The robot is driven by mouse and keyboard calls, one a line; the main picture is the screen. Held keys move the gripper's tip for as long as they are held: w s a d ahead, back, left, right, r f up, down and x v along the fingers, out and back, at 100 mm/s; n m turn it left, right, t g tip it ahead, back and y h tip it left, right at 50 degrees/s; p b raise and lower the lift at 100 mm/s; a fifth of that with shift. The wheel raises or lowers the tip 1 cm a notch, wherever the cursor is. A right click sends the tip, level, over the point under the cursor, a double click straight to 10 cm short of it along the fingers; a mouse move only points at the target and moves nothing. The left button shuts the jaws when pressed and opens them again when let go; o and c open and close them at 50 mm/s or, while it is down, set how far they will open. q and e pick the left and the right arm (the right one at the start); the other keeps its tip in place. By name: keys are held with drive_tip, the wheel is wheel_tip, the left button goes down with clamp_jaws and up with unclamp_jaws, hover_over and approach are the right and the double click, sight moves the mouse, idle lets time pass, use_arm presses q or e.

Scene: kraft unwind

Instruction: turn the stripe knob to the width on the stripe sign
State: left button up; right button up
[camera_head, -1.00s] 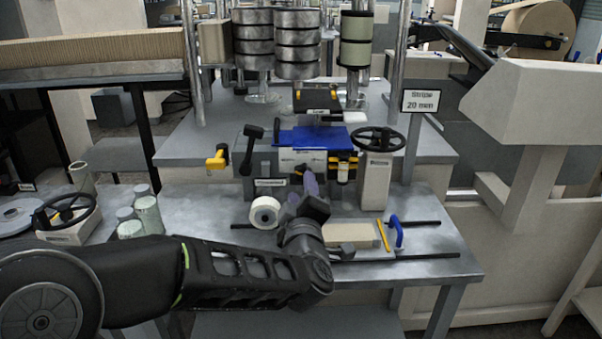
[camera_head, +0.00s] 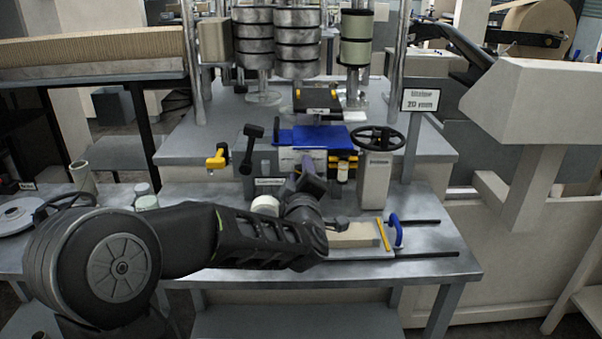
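The stripe sign (camera_head: 420,99) stands on a post at the right of the machine and reads "Stripe 20 mm". The machine's pale front panel (camera_head: 289,157) sits below a blue block (camera_head: 318,136). My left gripper (camera_head: 307,168) is in front of this panel, pointing at it. The stripe knob cannot be made out; the gripper covers the lower part of the panel. The fingers are seen from behind, so I cannot tell whether they are open, shut or touching a knob. My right gripper is not in view.
A black handwheel (camera_head: 379,139) on a pale pedestal stands right of the panel. A black lever (camera_head: 250,149) and a yellow handle (camera_head: 217,156) are at its left. A white roll (camera_head: 265,205), a beige block (camera_head: 352,235) and a blue handle (camera_head: 397,230) are on the bench.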

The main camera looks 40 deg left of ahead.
use_arm(q)
clamp_jaws()
drive_tip(key=shift+m, duration=0.4)
drive_tip(key=m+p, duration=0.2)
drive_tip(key=m, duration=0.3)
drive_tip(key=shift+r, duration=0.15)
drive_tip(key=m+p, duration=0.1)
drive_tip(key=m, duration=0.2)
drive_tip(key=shift+w+d+m+p, duration=0.1)
drive_tip(key=shift+d+m+p, duration=0.05)
drive_tip(key=shift+m+p, duration=0.65)
drive_tip(key=shift+m, duration=0.7)
drive_tip(key=shift+o, duration=1)
unclamp_jaws()
